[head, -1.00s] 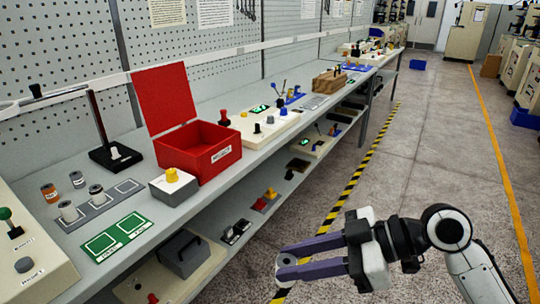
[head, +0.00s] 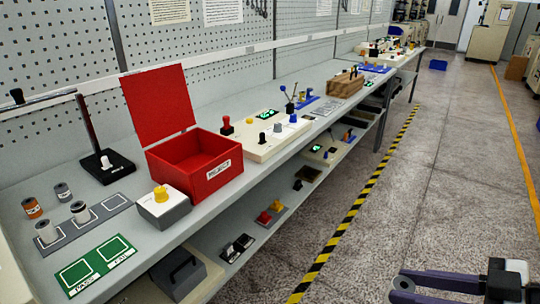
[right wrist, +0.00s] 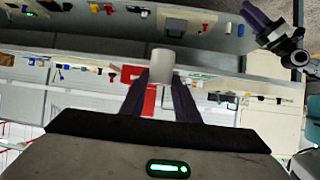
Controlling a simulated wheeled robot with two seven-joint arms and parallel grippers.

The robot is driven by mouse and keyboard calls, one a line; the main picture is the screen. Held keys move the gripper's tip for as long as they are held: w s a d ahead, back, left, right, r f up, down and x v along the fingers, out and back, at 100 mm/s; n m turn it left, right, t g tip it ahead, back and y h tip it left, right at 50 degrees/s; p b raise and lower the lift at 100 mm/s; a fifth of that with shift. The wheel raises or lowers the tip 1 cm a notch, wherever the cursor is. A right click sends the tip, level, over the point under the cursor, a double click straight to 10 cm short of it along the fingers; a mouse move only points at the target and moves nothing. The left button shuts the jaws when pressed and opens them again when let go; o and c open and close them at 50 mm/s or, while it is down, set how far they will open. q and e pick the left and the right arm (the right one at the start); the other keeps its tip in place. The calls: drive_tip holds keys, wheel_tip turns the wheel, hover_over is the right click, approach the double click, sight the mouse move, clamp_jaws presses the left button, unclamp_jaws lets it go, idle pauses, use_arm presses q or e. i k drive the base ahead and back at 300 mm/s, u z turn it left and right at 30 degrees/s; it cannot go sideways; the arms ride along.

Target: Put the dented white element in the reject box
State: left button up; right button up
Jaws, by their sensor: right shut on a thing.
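My right gripper (head: 400,287) is at the bottom right of the head view, over the floor and well to the right of the bench. It is shut on a white cylindrical element (right wrist: 163,60), seen between its fingertips in the right wrist view. No dent can be made out on it. The red reject box (head: 222,178) stands on the bench with its lid raised and its label facing the aisle. My left gripper (right wrist: 257,16) shows only in the right wrist view, at the upper right, its opening unclear.
A green two-square mat (head: 95,265) lies in front. A yellow-knobbed box (head: 163,207) stands close before the reject box.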

sight(187, 166)
drive_tip(key=i, duration=0.7)
drive_tip(key=u, duration=1.25)
drive_tip(key=i, duration=0.5)
